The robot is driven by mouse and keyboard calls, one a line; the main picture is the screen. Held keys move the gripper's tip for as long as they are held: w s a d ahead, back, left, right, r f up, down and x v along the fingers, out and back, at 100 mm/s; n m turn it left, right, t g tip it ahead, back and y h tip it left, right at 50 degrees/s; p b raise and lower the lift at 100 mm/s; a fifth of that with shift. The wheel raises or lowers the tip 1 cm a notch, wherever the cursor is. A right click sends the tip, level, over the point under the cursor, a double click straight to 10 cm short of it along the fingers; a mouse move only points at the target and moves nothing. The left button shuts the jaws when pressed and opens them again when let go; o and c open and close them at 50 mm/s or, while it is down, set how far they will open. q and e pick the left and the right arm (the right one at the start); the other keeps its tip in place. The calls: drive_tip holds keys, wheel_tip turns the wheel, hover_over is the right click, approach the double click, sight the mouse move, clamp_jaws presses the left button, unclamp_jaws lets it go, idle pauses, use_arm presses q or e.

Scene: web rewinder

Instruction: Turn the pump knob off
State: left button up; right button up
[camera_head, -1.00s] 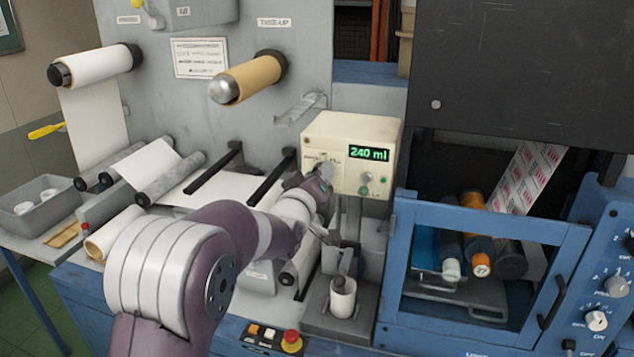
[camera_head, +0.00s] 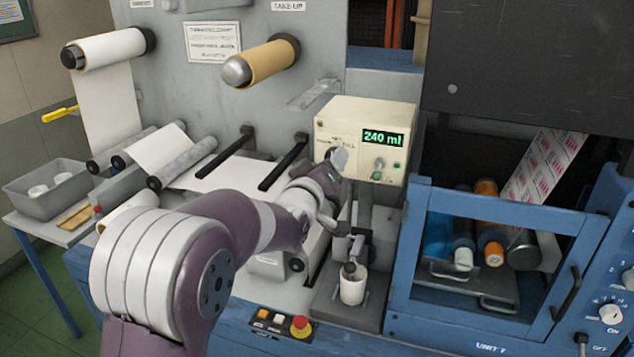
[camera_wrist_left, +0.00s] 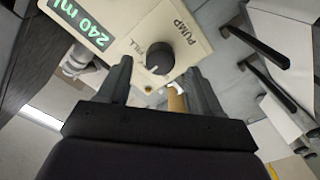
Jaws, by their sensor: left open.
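The cream pump box (camera_head: 333,115) with a green "240 ml" display stands on a post in the middle of the head view. The pump knob (camera_wrist_left: 158,53) is dark grey and round with a white pointer line, and sits between the labels FILL and PUMP in the left wrist view. My left gripper (camera_wrist_left: 160,82) is open, its two fingers pointing at the box face to either side of the knob; contact cannot be told. My right gripper is not in view.
The take-up roll (camera_head: 268,64) sticks out above left. A blue-framed guard (camera_head: 412,255) is close on the right. A red button (camera_head: 300,324) is at the front.

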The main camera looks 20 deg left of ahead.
use_arm(q)
drive_tip(key=s+b, duration=0.3)
drive_tip(key=s, duration=0.7)
drive_tip(key=shift+s+a, duration=0.2)
drive_tip(key=shift+s, duration=0.05)
drive_tip(key=s+f+m+g, duration=0.3)
drive_tip(key=s+f+g, duration=0.15)
drive_tip(key=f, duration=0.55)
drive_tip(key=s+f+m+g, duration=0.2)
drive_tip(key=s+f+g, duration=0.25)
drive_tip(key=f, duration=0.55)
drive_tip(key=s+d+f+m+g, duration=0.1)
drive_tip(key=s+f+m+g, duration=0.1)
drive_tip(key=s+f+g, duration=0.5)
drive_tip(key=s+f, duration=0.2)
drive_tip(key=s, duration=0.3)
drive_tip(key=shift+s+f+m+g+y, duration=0.3)
drive_tip(key=shift+s+f+g, duration=0.05)
drive_tip(key=shift+s+g, duration=0.05)
